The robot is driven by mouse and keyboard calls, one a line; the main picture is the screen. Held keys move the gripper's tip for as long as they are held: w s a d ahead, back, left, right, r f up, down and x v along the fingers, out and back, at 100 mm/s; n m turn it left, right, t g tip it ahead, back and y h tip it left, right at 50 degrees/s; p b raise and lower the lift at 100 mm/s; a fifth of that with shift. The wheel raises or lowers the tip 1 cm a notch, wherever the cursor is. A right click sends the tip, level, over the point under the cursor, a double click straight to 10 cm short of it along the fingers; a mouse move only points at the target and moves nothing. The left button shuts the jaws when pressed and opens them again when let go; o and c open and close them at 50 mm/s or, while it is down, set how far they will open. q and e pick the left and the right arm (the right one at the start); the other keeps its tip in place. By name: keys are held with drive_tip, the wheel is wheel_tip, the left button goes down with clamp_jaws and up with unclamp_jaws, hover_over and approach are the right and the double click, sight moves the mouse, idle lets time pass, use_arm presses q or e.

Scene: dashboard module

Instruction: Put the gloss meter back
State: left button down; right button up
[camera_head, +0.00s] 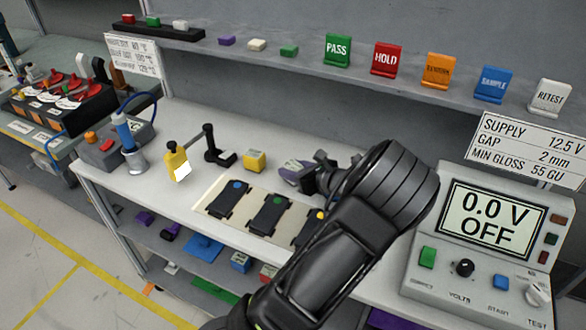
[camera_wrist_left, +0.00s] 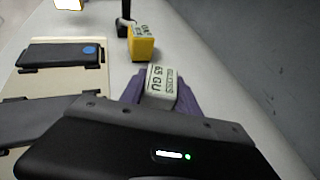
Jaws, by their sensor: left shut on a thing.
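I cannot tell whether the meter touches the bench. The gripper hides part of the meter, and its dark body fills the bottom of the wrist view. My right gripper is not in view.
A beige board (camera_head: 207,195) with dark panels lies in front, partly behind my left arm. A yellow device (camera_head: 175,160) and a black stand (camera_head: 212,148) stand left. A power supply (camera_head: 482,235) reading 0.0 V OFF stands right. A shelf with coloured signs (camera_head: 387,59) runs behind.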

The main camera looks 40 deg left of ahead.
use_arm(q)
drive_tip(key=c, duration=0.9)
unclamp_jaws()
drive_tip(key=shift+f, duration=0.1)
drive_tip(key=shift+r, duration=0.2)
drive_tip(key=b+v, duration=0.1)
drive_tip(key=v, duration=1.1)
drive_tip(key=shift+f, duration=0.1)
drive_tip(key=shift+s, duration=0.1)
